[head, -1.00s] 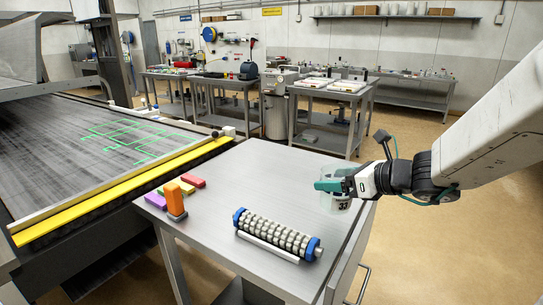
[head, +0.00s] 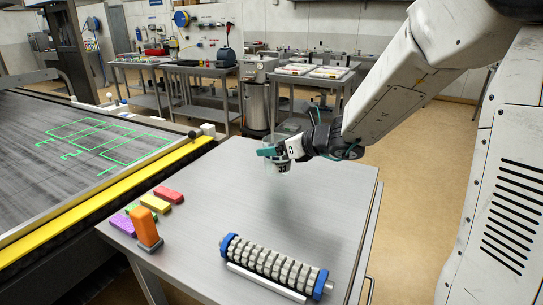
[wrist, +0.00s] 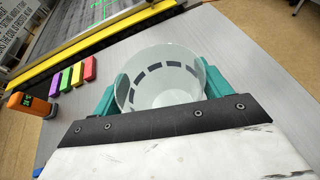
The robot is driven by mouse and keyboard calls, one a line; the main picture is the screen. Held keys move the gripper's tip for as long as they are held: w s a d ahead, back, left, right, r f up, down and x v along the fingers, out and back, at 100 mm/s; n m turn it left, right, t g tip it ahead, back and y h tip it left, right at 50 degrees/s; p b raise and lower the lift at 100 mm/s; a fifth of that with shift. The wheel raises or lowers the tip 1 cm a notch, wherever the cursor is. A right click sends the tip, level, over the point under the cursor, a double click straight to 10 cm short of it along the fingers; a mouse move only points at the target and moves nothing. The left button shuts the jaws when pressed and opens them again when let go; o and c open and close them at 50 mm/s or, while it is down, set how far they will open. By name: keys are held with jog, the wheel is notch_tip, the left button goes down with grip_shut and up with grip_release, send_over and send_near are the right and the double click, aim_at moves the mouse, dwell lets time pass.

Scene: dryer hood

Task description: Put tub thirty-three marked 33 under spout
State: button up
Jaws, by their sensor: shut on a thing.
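The tub marked 33 (head: 281,168) is a clear, pale cup-like tub with a dark number on its side. My gripper (head: 274,154) is shut on it and holds it above the metal table (head: 225,210). In the wrist view the tub (wrist: 165,100) is seen from above, with its open mouth between the two teal fingers (wrist: 160,85). A ring of dark dashes shows on its inside wall, and it looks empty. I cannot make out a spout in any view.
An orange device (head: 146,226) stands at the table's left. Beside it lie red (head: 168,194), yellow (head: 155,204), green and purple blocks. A ribbed roller with blue ends (head: 272,262) lies at the front. A dark conveyor (head: 60,160) with green projected outlines runs along the left behind a yellow edge.

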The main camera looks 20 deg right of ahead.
jog(key=shift+w+a+f, duration=0.1)
jog(key=shift+w+a, duration=0.15)
jog(key=shift+w, duration=0.35)
jog(key=shift+w+a+f, duration=0.1)
jog(key=shift+w+a, duration=0.15)
jog(key=shift+w, duration=0.4)
jog(key=shift+f, duration=1.7)
jog(key=shift+f, duration=0.15)
jog(key=o, duration=1.1)
jog(key=shift+c, duration=0.2)
